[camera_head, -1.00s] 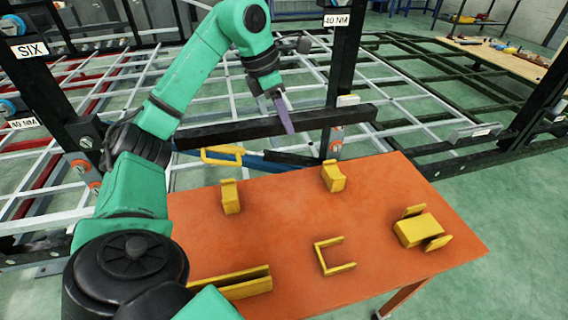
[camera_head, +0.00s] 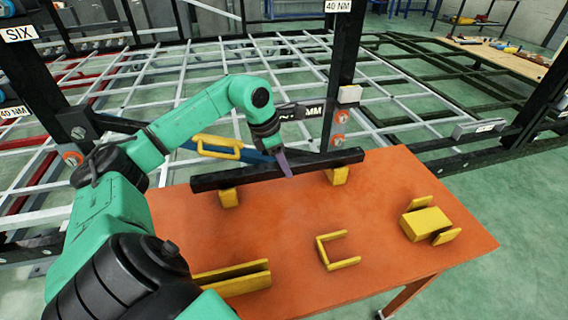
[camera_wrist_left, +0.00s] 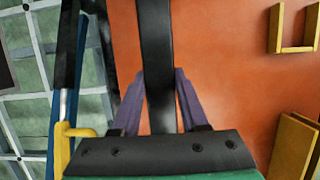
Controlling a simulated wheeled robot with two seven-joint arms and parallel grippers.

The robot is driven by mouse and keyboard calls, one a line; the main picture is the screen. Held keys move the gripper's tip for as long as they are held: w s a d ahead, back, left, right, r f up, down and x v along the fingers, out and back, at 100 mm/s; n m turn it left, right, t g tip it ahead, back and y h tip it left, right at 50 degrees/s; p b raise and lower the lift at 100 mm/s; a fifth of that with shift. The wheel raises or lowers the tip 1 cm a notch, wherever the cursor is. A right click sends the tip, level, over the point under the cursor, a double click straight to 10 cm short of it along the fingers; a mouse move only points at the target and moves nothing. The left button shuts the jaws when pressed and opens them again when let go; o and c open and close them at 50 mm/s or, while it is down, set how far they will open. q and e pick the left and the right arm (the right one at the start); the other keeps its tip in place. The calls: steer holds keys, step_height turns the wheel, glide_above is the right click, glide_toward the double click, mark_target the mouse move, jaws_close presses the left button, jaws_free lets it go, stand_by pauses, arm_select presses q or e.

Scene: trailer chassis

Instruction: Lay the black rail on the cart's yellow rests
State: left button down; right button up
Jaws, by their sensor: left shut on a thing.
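The black rail (camera_head: 240,176) lies lengthwise over the back of the orange cart (camera_head: 290,225). It is over or on two yellow rests, a left one (camera_head: 229,198) and a right one (camera_head: 338,176), and hides their tops; I cannot tell whether it touches them. My left gripper (camera_head: 285,163) is shut on the rail near its middle, reaching down from above. In the left wrist view the rail (camera_wrist_left: 157,60) runs between the purple fingers. My right gripper is not in view.
On the cart stand a yellow U-shaped bracket (camera_head: 334,250), a yellow block holder (camera_head: 427,224) at right and a yellow slotted holder (camera_head: 235,278) at front left. Behind the cart are a yellow handle (camera_head: 218,147), a black post (camera_head: 344,80) and a grid frame.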

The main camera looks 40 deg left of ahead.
mark_target(270, 166)
arm_select(q)
steer(key=shift+c, duration=2.2)
jaws_free()
steer(key=v, duration=1.2)
steer(key=shift+p, duration=0.45)
